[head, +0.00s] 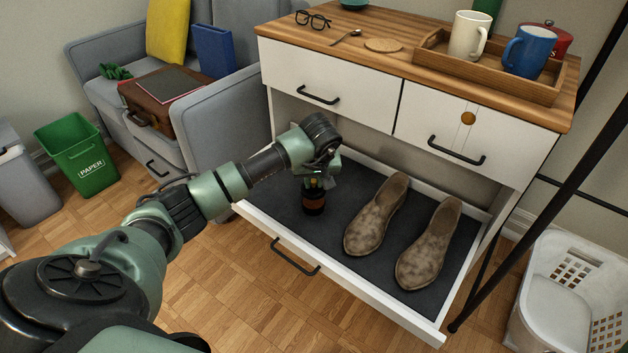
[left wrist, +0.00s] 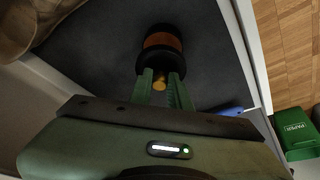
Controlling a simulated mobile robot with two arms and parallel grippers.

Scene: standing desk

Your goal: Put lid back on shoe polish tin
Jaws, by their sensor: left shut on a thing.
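The shoe polish tin (head: 314,204) is dark with a brown band and stands in the left part of the open drawer (head: 272,205). It also shows in the left wrist view (left wrist: 162,42). My left gripper (head: 315,181) is directly above the tin, pointing down. In the left wrist view its fingers (left wrist: 160,88) are shut on a small gold knob (left wrist: 159,82) at the near dark end, which appears to be the lid (left wrist: 165,62). The lid is at the tin's top; I cannot tell whether it is fully seated. My right gripper is not in view.
Two brown mottled shoes (head: 376,214) (head: 429,244) lie right of the tin in the drawer. The wooden top (head: 400,68) above holds glasses, a spoon, a coaster and a tray with mugs. A green paper bin (head: 78,155) and a white basket (head: 565,295) stand on the floor.

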